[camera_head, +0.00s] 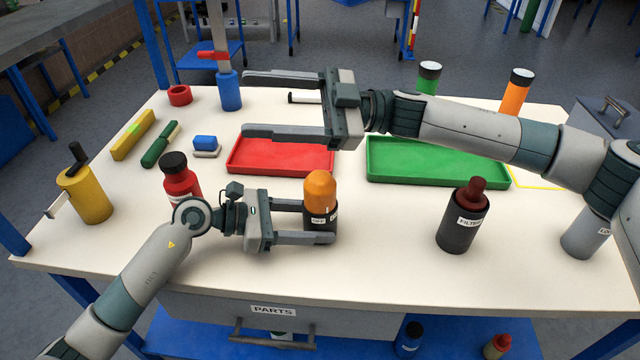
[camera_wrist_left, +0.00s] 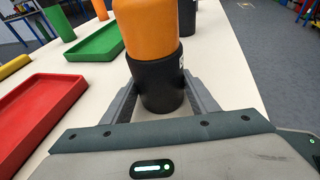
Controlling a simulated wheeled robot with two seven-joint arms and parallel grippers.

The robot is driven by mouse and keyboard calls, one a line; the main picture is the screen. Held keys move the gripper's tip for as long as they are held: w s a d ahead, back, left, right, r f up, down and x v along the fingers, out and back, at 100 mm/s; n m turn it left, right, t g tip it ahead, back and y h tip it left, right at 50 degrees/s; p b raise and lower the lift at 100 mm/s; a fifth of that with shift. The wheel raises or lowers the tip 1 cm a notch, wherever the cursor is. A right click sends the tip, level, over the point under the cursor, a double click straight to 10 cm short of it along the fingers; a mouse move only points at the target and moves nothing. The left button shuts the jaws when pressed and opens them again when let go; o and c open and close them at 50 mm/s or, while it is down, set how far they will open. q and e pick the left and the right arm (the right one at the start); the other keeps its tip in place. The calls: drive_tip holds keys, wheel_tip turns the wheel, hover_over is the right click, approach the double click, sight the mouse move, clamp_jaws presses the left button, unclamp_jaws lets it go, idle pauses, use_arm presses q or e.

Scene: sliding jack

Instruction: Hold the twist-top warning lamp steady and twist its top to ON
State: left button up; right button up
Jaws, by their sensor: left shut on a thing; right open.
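The warning lamp has an orange domed top (camera_head: 320,190) and a black base (camera_head: 320,224). It stands upright near the table's front middle. Small white labels show on the base, too small to read surely. In the left wrist view its orange top (camera_wrist_left: 150,28) and black base (camera_wrist_left: 158,80) fill the upper middle. My left gripper (camera_head: 318,220) is shut on the black base, one finger on each side. My right gripper (camera_head: 252,104) is open and empty, behind the lamp and up to its left, fingers pointing left. It is apart from the lamp.
A red tray (camera_head: 280,170) and a green tray (camera_head: 435,180) lie behind the lamp. A dark FILTER bottle (camera_head: 462,228) stands right, a red bottle (camera_head: 178,180) and a yellow can (camera_head: 88,200) left. Bare table lies between the lamp and the FILTER bottle.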

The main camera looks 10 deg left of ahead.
wheel_tip(320, 180, down, 2)
drive_tip(key=s+a+f+n+g+h, duration=0.1)
drive_tip(key=s+n+g+h, duration=0.15)
drive_tip(key=n+h, duration=0.35)
drive_tip(key=n+t+h, duration=0.2)
drive_tip(key=t+h, duration=0.2)
drive_tip(key=h, duration=0.9)
approach(321, 172)
drive_tip(key=shift+d+f, duration=0.15)
drive_tip(key=shift+f, duration=0.2)
drive_tip(key=shift+f+g, duration=0.15)
drive_tip(key=shift+g, duration=0.1)
drive_tip(key=x, duration=1.1)
drive_tip(key=shift+s+f, duration=0.1)
drive_tip(key=shift+f, duration=0.2)
drive_tip(key=c, duration=1)
